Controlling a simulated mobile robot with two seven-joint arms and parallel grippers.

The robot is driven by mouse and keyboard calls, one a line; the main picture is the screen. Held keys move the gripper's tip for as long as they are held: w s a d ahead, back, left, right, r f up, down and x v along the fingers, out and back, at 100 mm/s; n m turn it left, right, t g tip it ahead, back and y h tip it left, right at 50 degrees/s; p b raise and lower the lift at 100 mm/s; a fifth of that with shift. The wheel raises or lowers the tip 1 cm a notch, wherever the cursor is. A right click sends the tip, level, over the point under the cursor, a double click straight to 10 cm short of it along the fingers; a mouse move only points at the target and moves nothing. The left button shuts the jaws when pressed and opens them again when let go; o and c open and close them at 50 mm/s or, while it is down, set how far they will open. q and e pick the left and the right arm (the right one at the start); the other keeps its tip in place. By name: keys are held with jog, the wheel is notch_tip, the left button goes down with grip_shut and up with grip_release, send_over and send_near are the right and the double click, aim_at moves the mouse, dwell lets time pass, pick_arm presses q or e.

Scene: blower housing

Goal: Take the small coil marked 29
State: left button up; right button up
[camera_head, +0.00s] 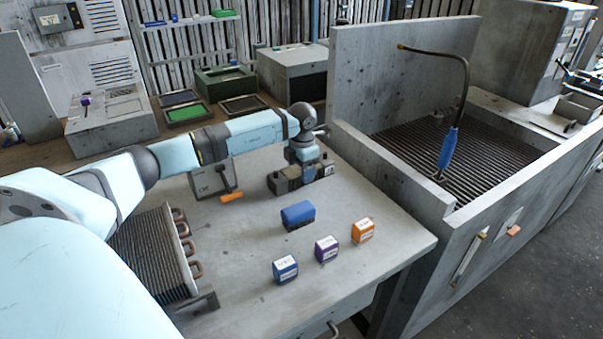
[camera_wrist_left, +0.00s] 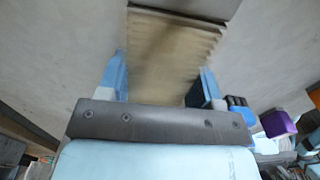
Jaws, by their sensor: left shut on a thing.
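My left gripper (camera_head: 300,180) is low over the grey table, in the middle of the head view. In the left wrist view its fingers (camera_wrist_left: 160,85) are on either side of a ribbed tan block (camera_wrist_left: 170,55), and it is shut on this block. No number on the block can be read. Small labelled blocks stand in a row in front: blue (camera_head: 285,269), purple (camera_head: 326,249) and orange (camera_head: 362,231). A larger blue and dark block (camera_head: 298,215) stands between them and the gripper. The label numbers are too small to read. My right gripper is out of view.
A finned coil with copper bends (camera_head: 165,260) stands at the table's left. A concrete-walled basin (camera_head: 390,165) with a grate and blue-handled hose (camera_head: 448,148) borders the right. The table's front right is clear.

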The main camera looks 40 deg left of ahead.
pick_arm(q)
notch_tip(320, 180, up, 20)
jog(key=shift+p, duration=0.3)
dwell(0.3)
dwell(0.4)
